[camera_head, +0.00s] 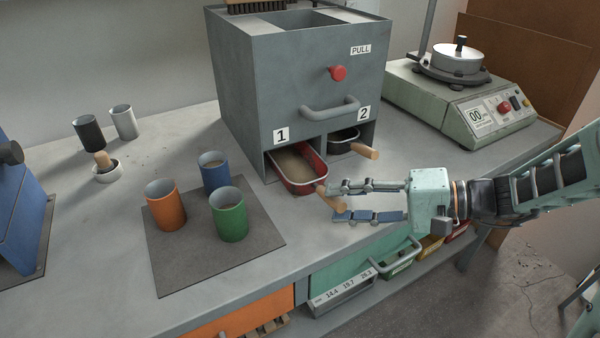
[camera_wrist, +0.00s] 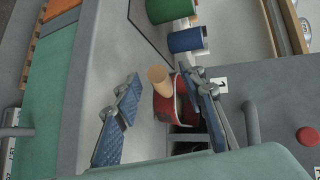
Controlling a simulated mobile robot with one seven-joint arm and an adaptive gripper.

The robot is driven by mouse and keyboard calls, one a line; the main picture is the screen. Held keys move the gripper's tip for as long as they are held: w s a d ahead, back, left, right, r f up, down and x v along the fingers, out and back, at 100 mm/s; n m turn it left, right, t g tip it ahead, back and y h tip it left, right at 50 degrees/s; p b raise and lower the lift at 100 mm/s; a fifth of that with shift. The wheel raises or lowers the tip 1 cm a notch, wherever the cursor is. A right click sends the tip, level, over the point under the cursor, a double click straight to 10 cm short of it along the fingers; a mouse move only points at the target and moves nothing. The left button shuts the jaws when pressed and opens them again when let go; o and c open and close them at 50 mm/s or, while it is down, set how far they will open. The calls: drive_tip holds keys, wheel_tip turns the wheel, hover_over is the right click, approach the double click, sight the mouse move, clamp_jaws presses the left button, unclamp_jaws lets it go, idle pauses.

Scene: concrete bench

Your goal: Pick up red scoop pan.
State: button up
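The red scoop pan (camera_head: 299,170) sits in the opening marked 1 at the bottom of the grey box, its front end sticking out over the bench. It holds a pale brown fill. Its wooden handle (camera_head: 332,200) points out toward my gripper. My gripper (camera_head: 335,203) is open, with one finger on each side of the handle's end in the head view; whether they touch it I cannot tell. In the wrist view, the handle (camera_wrist: 159,78) and the red pan (camera_wrist: 178,104) show between the spread fingers, the pan close to the right finger.
A second, dark pan (camera_head: 343,141) with a wooden handle sits in opening 2. The grey box (camera_head: 240,90) stands behind. Orange (camera_head: 166,206), blue (camera_head: 213,172) and green (camera_head: 229,215) cups stand on a dark mat at left. A scale (camera_head: 470,100) stands at right.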

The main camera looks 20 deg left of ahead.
drive_tip(key=shift+c, duration=0.4)
clamp_jaws()
drive_tip(key=shift+r, duration=0.1)
